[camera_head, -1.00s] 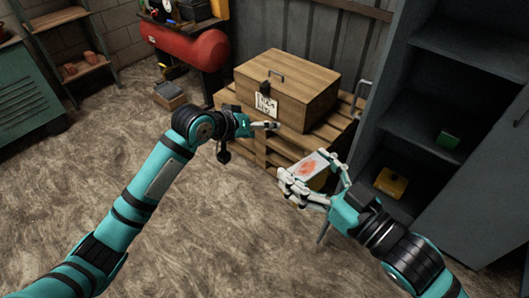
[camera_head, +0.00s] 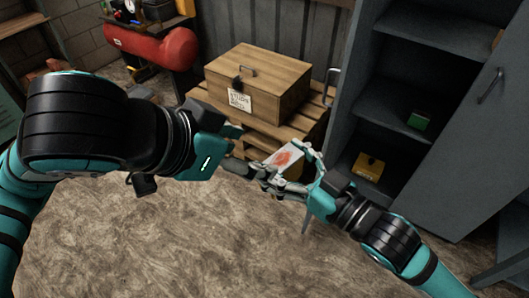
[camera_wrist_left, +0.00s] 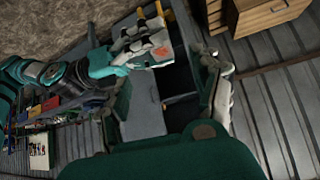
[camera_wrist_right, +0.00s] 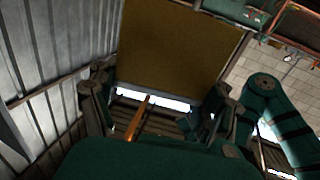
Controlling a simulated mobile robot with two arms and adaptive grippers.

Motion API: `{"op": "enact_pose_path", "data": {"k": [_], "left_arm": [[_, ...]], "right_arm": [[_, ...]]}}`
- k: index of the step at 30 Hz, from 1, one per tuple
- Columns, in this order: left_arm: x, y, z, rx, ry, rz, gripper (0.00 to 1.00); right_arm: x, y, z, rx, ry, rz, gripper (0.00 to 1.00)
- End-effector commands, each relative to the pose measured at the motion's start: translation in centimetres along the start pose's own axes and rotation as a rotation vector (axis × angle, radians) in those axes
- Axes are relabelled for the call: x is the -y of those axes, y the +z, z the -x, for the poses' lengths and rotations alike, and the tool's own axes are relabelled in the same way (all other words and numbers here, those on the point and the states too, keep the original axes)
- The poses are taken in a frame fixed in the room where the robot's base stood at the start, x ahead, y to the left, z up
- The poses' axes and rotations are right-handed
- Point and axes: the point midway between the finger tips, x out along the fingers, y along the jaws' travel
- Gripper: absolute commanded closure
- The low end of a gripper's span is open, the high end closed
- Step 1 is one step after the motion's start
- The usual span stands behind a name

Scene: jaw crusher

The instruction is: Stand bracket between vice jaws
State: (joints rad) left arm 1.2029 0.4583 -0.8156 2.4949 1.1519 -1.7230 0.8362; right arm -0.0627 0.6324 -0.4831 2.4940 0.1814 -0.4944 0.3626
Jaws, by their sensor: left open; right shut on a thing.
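No vice or vice jaws can be made out, and I cannot tell whether the held thing is the bracket. My right gripper (camera_head: 287,167) is shut on a flat-faced thing (camera_head: 286,156) with a white face, a red mark and a yellowish side. The right wrist view shows its broad brown-yellow face (camera_wrist_right: 180,45) between the fingers. The left wrist view shows its pale face with the red mark (camera_wrist_left: 163,52). My left gripper (camera_head: 246,150) is open and empty, just left of the right gripper's fingers and close to the held thing.
A wooden box (camera_head: 258,82) with a paper label stands on a pallet (camera_head: 300,125) behind the grippers. A grey cabinet (camera_head: 455,130) stands open at right, with a green box (camera_head: 418,121) and a yellow box (camera_head: 369,165) inside. A red tank (camera_head: 150,45) is at back left.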

Motion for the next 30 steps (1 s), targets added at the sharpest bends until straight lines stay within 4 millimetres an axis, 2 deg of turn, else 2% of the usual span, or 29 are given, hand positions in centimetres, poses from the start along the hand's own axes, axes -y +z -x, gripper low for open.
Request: {"op": "enact_pose_path", "data": {"k": [9, 15, 21, 29, 30], "left_arm": [[-0.1, 0.0, -6.1, 0.002, 0.003, 0.004, 0.35], [-0.1, -0.1, -9.0, 0.0, 0.003, 0.004, 0.35], [0.0, -0.1, -10.2, -0.001, 0.002, 0.002, 0.35], [0.0, -0.1, -10.4, -0.002, 0.001, 0.002, 0.35], [0.0, -0.1, -10.4, -0.002, 0.002, 0.002, 0.37]], "right_arm": [[0.0, -0.2, 0.0, -0.006, -0.001, 0.001, 0.8], [0.0, -0.2, 0.0, -0.006, -0.001, 0.001, 0.8], [0.0, -0.2, 0.0, -0.006, -0.001, 0.001, 0.8], [0.0, -0.2, 0.0, -0.006, -0.001, 0.001, 0.8], [0.0, -0.2, 0.0, -0.006, -0.001, 0.001, 0.8]]}}
